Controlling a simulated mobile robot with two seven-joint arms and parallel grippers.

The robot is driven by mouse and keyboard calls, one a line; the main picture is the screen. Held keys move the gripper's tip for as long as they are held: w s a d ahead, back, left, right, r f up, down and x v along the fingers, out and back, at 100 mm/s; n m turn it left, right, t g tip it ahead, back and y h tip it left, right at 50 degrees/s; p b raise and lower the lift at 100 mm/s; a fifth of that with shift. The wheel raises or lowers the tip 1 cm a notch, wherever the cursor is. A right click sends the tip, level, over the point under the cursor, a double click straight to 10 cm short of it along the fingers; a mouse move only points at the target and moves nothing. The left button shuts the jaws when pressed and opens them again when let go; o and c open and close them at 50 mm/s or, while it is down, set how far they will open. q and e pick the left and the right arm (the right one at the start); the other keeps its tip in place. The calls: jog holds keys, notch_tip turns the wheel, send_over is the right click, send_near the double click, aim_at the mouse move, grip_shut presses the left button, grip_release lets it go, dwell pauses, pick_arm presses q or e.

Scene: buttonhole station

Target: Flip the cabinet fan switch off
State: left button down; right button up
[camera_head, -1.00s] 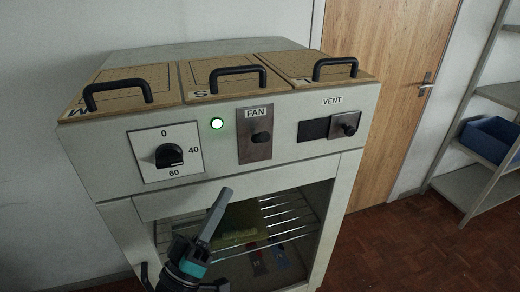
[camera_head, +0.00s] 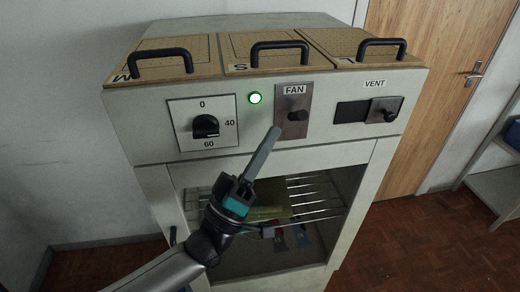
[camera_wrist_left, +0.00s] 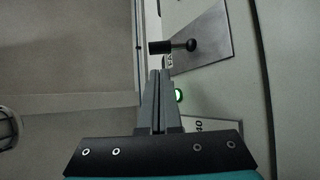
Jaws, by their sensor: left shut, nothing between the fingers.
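The fan switch (camera_head: 297,115) is a dark lever with a knob on a brown metal plate (camera_head: 291,101) under the FAN label. The green lamp (camera_head: 255,98) left of it is lit. My left gripper (camera_head: 275,133) is shut and empty, its fingertips just below and left of the switch plate in the head view. In the left wrist view the shut fingers (camera_wrist_left: 158,75) point toward the switch (camera_wrist_left: 181,45), which stands out from its plate (camera_wrist_left: 208,38) a little beyond the tips. I see no contact. My right gripper is not in view.
A dial (camera_head: 205,126) marked 0, 40, 60 sits left of the lamp. The VENT slider (camera_head: 383,115) sits right of the switch. Three handled lids (camera_head: 280,50) cover the top. Below is an open compartment with a wire rack (camera_head: 315,190).

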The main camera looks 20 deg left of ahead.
aim_at(299, 116)
pick_arm(q)
jog(key=p+x, duration=0.1)
jog(key=x, duration=0.4)
dwell(0.4)
